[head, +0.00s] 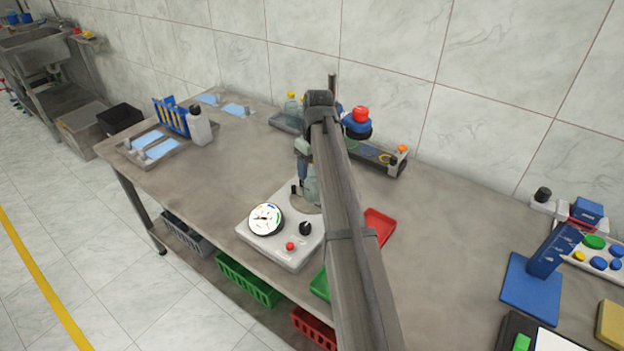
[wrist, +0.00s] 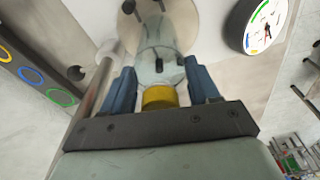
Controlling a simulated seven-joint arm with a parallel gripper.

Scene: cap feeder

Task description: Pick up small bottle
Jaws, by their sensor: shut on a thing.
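The small bottle (wrist: 163,38) is pale, translucent grey-green with a yellow cap (wrist: 160,97). In the wrist view it sits between the two blue fingers of my gripper (wrist: 160,84), cap toward the palm. My gripper is shut on it. In the head view a part of the bottle (head: 312,187) shows beside my arm, above the round plate of the white machine (head: 277,256); my arm hides much of it. I cannot tell whether the bottle's base touches the plate.
The white machine carries a dial (head: 266,219), a black knob and a red button. A red tray (head: 379,226) lies right of my arm. Behind stand a rack with coloured rings (head: 372,153) and more yellow-capped bottles (head: 291,104). A white bottle (head: 199,127) stands left. The left bench is mostly clear.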

